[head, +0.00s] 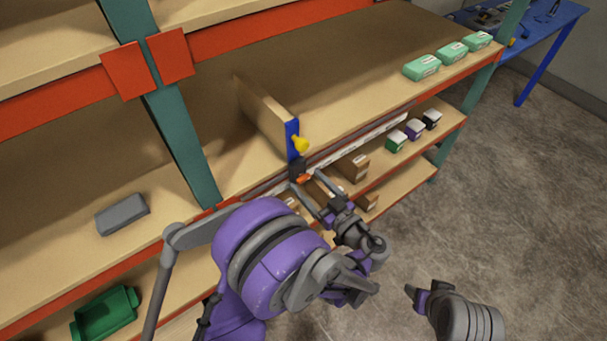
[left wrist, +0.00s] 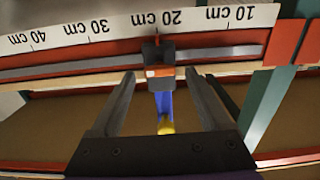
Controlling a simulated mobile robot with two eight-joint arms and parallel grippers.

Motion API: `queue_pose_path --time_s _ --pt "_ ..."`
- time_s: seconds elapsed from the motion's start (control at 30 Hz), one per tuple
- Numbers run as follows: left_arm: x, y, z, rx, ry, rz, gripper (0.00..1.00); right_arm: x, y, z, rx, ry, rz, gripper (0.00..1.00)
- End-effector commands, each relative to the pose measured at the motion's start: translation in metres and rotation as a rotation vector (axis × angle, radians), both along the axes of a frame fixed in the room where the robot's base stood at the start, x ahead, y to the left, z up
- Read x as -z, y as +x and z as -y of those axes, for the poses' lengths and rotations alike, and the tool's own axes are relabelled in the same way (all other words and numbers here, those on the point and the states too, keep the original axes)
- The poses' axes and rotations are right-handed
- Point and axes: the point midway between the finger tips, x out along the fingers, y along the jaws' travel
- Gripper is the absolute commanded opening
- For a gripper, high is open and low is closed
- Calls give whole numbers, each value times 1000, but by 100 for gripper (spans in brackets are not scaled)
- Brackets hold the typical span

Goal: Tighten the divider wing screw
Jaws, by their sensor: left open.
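The divider (head: 264,115) is a wooden board standing on the shelf, with a blue bracket (head: 291,138) on its front edge. A yellow wing screw (head: 301,145) sticks out of the bracket; in the left wrist view the yellow part (left wrist: 166,126) is partly hidden by my gripper's body. Below the bracket is a black block (head: 297,168) with an orange mark, at the shelf's front rail. My left gripper (head: 306,179) is open at this block, below the wing screw. In the left wrist view the block (left wrist: 152,53) lies between and just beyond the fingertips. My right gripper (head: 420,294) is low at right, apart from the shelf.
A white centimetre scale (left wrist: 120,30) runs along the shelf front; the block is near its 20 cm mark. Several green-white boxes (head: 422,67) stand at the shelf's right end. Cartons (head: 352,165) are on the shelf below. A grey block (head: 122,214) lies at left, beyond a teal post (head: 180,140).

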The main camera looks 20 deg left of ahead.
Motion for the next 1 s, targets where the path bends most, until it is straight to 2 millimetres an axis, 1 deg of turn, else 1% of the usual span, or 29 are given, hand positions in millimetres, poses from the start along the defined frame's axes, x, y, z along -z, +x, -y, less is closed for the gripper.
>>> queue_pose_path --time_s 0.37,0.4,0.47,0.5,0.67,0.8,0.83,1.0 --pt "0 -1 0 0 0 0 80 0 0 0 0 0 0 58" --pt "0 -1 0 0 0 0 76 0 0 0 0 0 0 58" --pt "0 -1 0 0 0 0 66 0 0 0 0 0 0 58" --pt "0 -1 0 0 0 0 58 0 0 0 0 0 0 58" --pt "0 -1 0 0 0 0 30 0 0 0 0 0 0 58" --pt "0 -1 0 0 0 0 4 0 0 0 0 0 0 58" --pt "0 -1 0 0 0 0 0 0 0 0 0 0 0 58" --pt "0 -1 0 0 3 -4 0 0 0 0 0 0 0 58"
